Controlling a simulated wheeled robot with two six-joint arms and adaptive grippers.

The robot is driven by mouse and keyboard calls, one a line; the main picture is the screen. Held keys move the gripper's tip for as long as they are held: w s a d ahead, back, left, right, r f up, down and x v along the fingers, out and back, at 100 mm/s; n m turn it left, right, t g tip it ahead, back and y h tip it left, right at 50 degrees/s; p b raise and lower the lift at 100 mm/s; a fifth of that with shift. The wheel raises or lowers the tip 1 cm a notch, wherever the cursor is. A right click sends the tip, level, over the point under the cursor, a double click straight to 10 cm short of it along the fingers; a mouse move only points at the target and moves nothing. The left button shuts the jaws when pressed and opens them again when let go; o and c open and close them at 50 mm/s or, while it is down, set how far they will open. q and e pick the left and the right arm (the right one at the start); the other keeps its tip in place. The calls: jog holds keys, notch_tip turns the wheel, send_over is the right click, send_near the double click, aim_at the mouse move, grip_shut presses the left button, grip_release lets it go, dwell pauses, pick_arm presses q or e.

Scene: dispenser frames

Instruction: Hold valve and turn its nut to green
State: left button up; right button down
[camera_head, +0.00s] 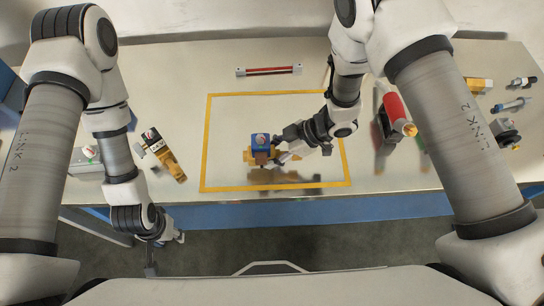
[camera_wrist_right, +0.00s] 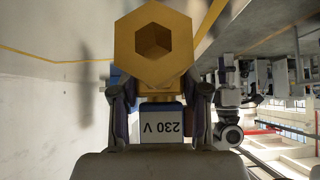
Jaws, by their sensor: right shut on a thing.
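A valve with a blue coil box (camera_head: 258,142) and brass-coloured body is over the yellow-outlined area. My right gripper (camera_head: 283,147) is shut on it from the right. A large brass hex nut (camera_wrist_right: 153,42) with a hex opening faces that camera above the coil. No green mark shows on the nut. My left gripper (camera_head: 167,254) hangs in front of the table's front edge, away from the valve. Its fingers look apart and empty.
A red cylinder device (camera_head: 394,106) stands to the right. A red bar (camera_head: 268,71) lies at the back. Several small parts lie at the far right. The outlined area is otherwise clear.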

jog(key=shift+w, duration=1.5)
send_over(272, 136)
jog(key=s, duration=0.2)
jog(key=shift+f+b, duration=0.1)
jog(key=shift+b, duration=0.25)
jog(key=shift+f+b, duration=1.6)
jog(key=shift+f, duration=0.7)
